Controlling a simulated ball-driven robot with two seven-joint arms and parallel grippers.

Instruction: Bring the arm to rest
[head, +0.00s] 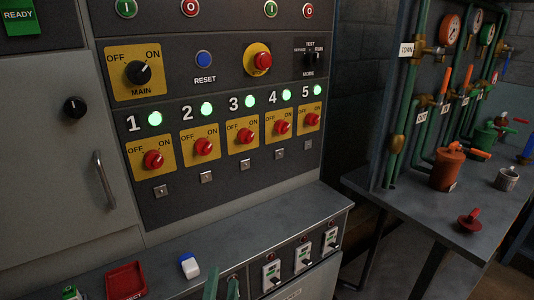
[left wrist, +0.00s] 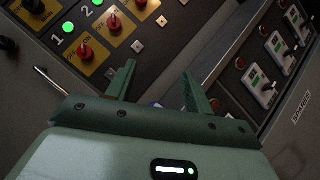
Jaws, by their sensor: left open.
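My left gripper (head: 222,286) shows at the bottom edge of the head view, with only its two green fingertips in the picture. In the left wrist view its fingers (left wrist: 158,74) stand apart with nothing between them. The gripper is in front of the grey control cabinet's ledge (head: 245,232), and I see it touching nothing. The rest of the left arm is hidden below the head view. My right gripper is not in either view.
The panel has several red rotary switches (head: 204,147) under lit green lamps. A blue-white block (head: 189,265) and a red tray (head: 126,281) are on the ledge. Breakers (head: 302,257) line the ledge's front. A bench (head: 420,205) with pipes and valves stands at right.

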